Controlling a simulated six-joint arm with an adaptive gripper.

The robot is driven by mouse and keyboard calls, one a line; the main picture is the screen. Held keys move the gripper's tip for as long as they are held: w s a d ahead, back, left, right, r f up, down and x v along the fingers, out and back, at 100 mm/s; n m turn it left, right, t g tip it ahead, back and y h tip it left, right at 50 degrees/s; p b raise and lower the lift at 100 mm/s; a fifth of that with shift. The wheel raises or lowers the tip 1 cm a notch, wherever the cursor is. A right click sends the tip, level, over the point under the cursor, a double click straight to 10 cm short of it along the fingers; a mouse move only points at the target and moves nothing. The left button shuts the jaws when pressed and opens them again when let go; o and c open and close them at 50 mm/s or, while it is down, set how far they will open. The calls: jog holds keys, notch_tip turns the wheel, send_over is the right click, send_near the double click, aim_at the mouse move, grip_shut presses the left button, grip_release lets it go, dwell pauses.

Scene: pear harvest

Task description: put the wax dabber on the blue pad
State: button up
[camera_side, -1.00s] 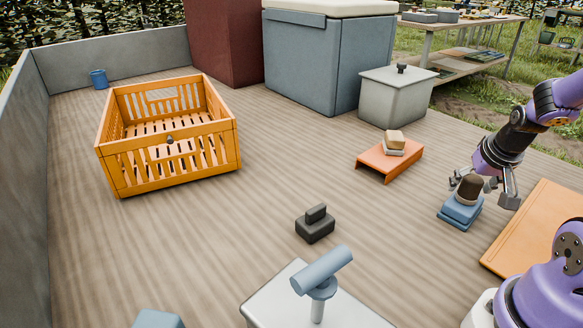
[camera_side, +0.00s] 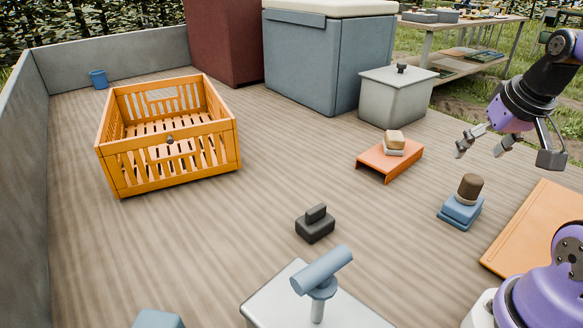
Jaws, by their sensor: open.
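The wax dabber, which I take to be the dark brown knob with a pale lower band (camera_side: 469,188), stands upright on the blue pad (camera_side: 447,217). The pad is a small stepped blue block on the deck at the right. My gripper (camera_side: 508,151) is open and empty, its fingers spread wide. It hangs above and slightly right of the dabber, clear of it.
An orange stand (camera_side: 373,163) with a tan-topped block (camera_side: 395,140) is left of my gripper. An orange board (camera_side: 540,225) lies at the right. A dark block (camera_side: 315,227) and a yellow crate (camera_side: 170,160) are further left, with bare deck between them.

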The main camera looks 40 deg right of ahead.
jog(key=w+a+n+t+y, duration=0.1)
jog(key=a+n+y, duration=0.1)
jog(key=a+n, duration=0.5)
jog(key=a, duration=0.6)
jog(key=shift+w+a+t+y, duration=0.3)
jog(key=shift+w+y, duration=0.1)
jog(key=shift+r, duration=0.1)
